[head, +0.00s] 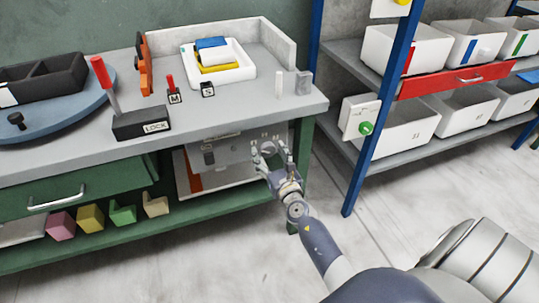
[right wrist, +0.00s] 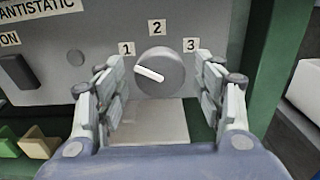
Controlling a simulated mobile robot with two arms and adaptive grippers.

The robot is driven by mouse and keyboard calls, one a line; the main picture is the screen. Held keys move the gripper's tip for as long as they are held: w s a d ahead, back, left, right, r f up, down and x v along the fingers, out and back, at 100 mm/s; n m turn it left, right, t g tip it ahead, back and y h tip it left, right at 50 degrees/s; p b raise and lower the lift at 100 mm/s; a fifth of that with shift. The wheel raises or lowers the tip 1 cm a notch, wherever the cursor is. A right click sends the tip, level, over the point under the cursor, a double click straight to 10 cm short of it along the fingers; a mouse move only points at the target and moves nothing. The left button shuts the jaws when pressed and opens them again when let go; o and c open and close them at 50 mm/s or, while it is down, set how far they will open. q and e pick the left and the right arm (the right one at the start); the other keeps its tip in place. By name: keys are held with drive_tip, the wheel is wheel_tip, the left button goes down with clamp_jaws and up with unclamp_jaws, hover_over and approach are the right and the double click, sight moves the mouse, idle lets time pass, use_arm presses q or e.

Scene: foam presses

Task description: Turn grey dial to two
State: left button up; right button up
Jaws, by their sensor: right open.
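The grey dial (right wrist: 158,72) sits on a grey panel under the workbench, with labels 1, 2 and 3 around it. Its white pointer mark points left and slightly up, toward the 1 label (right wrist: 126,48). The 2 label (right wrist: 157,27) is straight above the dial and the 3 label (right wrist: 191,45) is at its upper right. My right gripper (right wrist: 160,95) is open, its fingers to the left and right of the dial. I cannot tell whether they touch it. In the head view my right gripper (head: 270,155) is in front of the panel and hides most of the dial. My left gripper is not in view.
The workbench top (head: 235,105) overhangs the panel. A green bench leg (head: 305,150) stands just right of my right gripper. A blue-framed shelf with white bins (head: 405,48) and a green button (head: 366,128) stands further right. Coloured blocks (head: 90,218) lie on the lower shelf.

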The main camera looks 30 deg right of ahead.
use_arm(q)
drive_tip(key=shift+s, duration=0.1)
use_arm(e)
drive_tip(key=c, duration=1.1)
drive_tip(key=shift+o, duration=0.2)
